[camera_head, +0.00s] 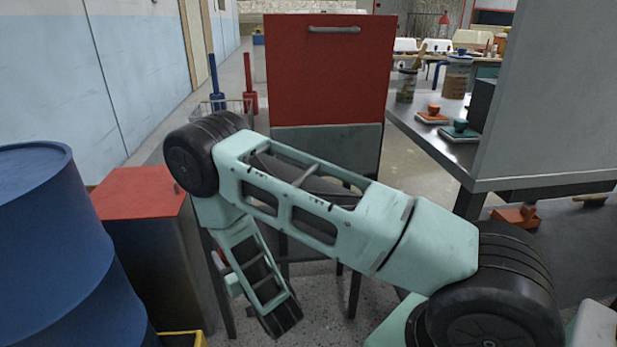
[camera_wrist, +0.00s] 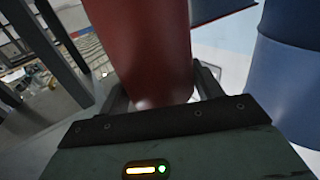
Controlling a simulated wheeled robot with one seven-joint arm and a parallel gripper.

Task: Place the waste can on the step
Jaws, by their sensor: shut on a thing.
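My gripper (camera_wrist: 163,92) shows at the centre of the wrist view, with a dark finger on each side of a smooth red round-sided thing (camera_wrist: 150,45). It is shut on this thing, which looks like the waste can. Only part of its side and one rounded end show; the rest is cut off by the frame. In the head view my forearm slants down to the bottom edge, and my gripper and the can cannot be made out there. I cannot clearly identify the step in either view.
A blue ribbed barrel (camera_head: 50,250) stands at left, also in the wrist view (camera_wrist: 285,75). Beside it is a dark box with a red top (camera_head: 140,192). A red-fronted cabinet (camera_head: 328,75) stands behind my arm. A dark table (camera_head: 425,125) with stamps and jars is at right.

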